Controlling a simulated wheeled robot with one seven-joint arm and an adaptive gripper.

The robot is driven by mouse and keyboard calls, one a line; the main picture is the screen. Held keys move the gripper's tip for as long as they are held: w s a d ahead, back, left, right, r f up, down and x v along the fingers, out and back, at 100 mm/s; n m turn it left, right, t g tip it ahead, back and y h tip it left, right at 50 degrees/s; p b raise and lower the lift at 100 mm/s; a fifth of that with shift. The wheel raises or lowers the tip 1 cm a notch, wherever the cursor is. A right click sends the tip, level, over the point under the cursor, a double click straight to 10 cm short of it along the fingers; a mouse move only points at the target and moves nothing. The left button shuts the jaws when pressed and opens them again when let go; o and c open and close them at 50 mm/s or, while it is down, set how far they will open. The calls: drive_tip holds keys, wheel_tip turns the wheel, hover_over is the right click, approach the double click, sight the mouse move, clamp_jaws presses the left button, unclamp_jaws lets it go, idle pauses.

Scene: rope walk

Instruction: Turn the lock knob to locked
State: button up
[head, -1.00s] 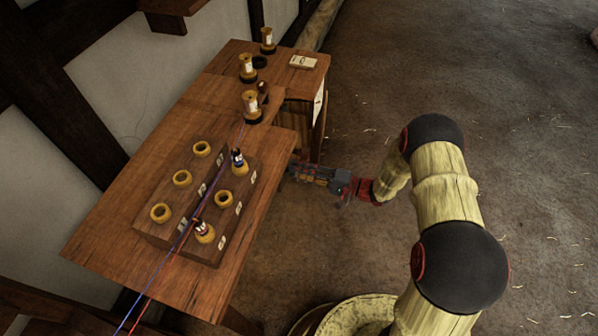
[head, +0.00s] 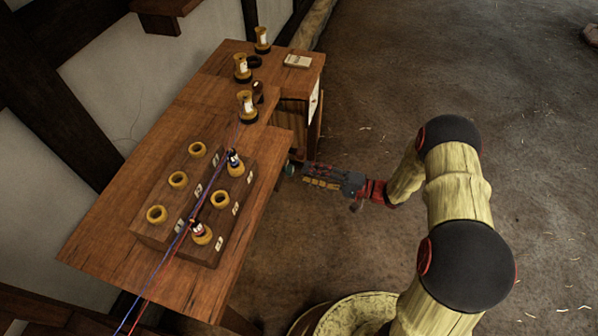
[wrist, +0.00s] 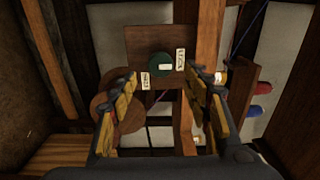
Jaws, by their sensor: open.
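The lock knob (wrist: 159,65) is a dark green disc with a white mark, set on a brown wooden plate (wrist: 138,40). In the wrist view its white mark sits right of its centre. One small white label (wrist: 180,60) is to its right and another (wrist: 146,82) is at its lower left; I cannot read their lettering surely. In the head view the knob (head: 290,168) shows small at the table's right side. My gripper (wrist: 162,78) is open and empty, its fingers on either side of the knob in the wrist view, apart from it. It also shows in the head view (head: 305,174).
The wooden table (head: 100,236) carries a block (head: 155,236) with several yellow rings and bobbins, with red and blue threads across it. Several spools (head: 246,105) and a small pale box (head: 298,61) stand farther back.

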drive_tip(key=v, duration=0.6)
drive_tip(key=shift+d, duration=0.3)
drive_tip(key=shift+s, duration=0.1)
